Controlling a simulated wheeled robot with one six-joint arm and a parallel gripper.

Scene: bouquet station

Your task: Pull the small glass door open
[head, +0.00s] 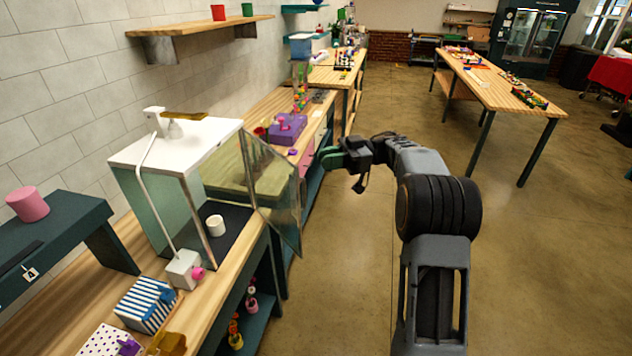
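The small glass door (274,190) belongs to a white-topped glass case (180,142) on the wooden bench. The door stands swung out from the case front, so the opening is uncovered. A white cup (215,225) stands inside on the dark floor of the case. My gripper (326,157) is in the air to the right of the door's upper free corner, pointing left. It looks apart from the door. I cannot make out a gap between its fingers, and no held object shows. No handle can be made out on the door.
A white control box (184,270) and a striped box (146,305) stand at the front. The floor (335,250) right of the bench is clear.

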